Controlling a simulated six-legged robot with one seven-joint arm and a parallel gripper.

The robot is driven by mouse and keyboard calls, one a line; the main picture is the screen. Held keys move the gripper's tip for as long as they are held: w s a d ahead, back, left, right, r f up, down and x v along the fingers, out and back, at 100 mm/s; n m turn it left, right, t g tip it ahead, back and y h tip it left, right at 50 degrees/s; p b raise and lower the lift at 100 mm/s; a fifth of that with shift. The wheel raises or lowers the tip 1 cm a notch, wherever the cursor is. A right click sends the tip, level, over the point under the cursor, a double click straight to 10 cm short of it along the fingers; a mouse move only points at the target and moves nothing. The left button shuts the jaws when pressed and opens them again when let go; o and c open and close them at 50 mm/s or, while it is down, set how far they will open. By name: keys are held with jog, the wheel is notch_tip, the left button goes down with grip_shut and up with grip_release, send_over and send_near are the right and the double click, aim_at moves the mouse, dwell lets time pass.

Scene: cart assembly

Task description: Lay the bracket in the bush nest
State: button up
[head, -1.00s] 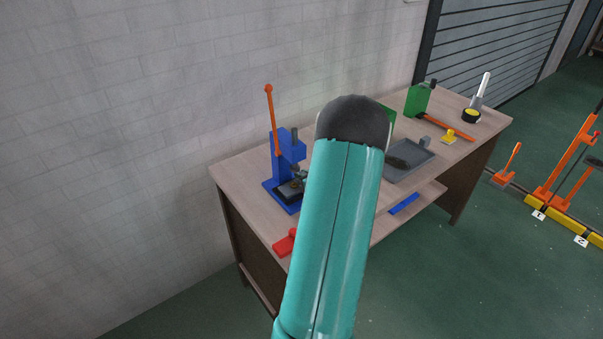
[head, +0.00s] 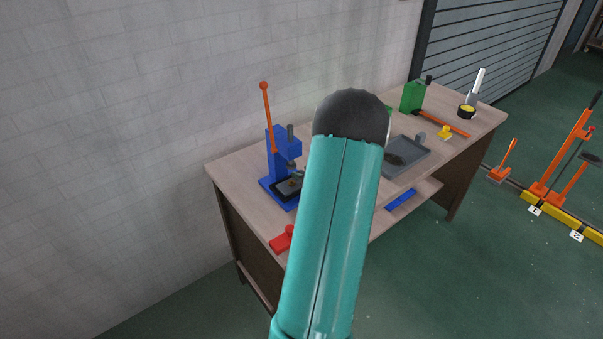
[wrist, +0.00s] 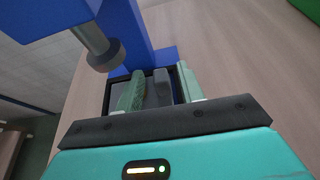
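In the wrist view my gripper (wrist: 161,72) points down into the black-rimmed nest (wrist: 107,96) at the foot of the blue press. A dark grey upright piece, apparently the bracket (wrist: 162,90), stands between the two pale green fingers. A gap shows between it and the left finger, so the gripper looks open around it. Whether the bracket rests flat on the nest floor is hidden. In the head view the nest (head: 283,194) shows as a dark tray on the press base; my teal arm hides most of my gripper there.
The blue press (head: 282,150) has an orange lever standing up; its grey ram (wrist: 104,54) hangs close left of my fingers. A red part (head: 281,239) lies at the bench's front. A grey tray (head: 421,160), a green block (head: 411,97) and an orange-handled hammer (head: 445,125) lie farther right.

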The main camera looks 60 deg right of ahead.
jog(key=v, duration=1)
jog(key=shift+r, duration=0.15)
jog(key=shift+s, duration=0.1)
jog(key=w+a+r+n+g+y, duration=0.1)
jog(key=w+a+r+n+y, duration=0.25)
jog(key=w+a+n, duration=0.4)
jog(key=w+a+r+n+g+y, duration=0.1)
jog(key=w+a+r+n+y, duration=0.3)
jog(key=a, duration=0.7)
jog(key=w+a+r+n+y, duration=0.2)
jog(key=w+a+r+n, duration=0.1)
jog(key=w+a+n, duration=0.5)
jog(key=s+a+r+n+g+h, duration=0.1)
jog(key=s+a+r+n, duration=0.1)
jog(key=a+n, duration=0.5)
jog(key=s+a+r+n+g+h, duration=0.1)
jog(key=s+a+n, duration=0.4)
jog(key=a, duration=0.5)
jog(key=s+a+r+n+g+h, duration=0.1)
jog(key=s+a+r+n+g, duration=0.1)
jog(key=a+n, duration=0.7)
notch_tip(320, 180, up, 3)
jog(key=shift+s+a+f+n+g, duration=0.2)
jog(key=shift+s+n+g, duration=0.1)
jog(key=shift+s+n, duration=0.25)
jog(key=shift+s+d, duration=0.1)
jog(key=shift+s, duration=0.15)
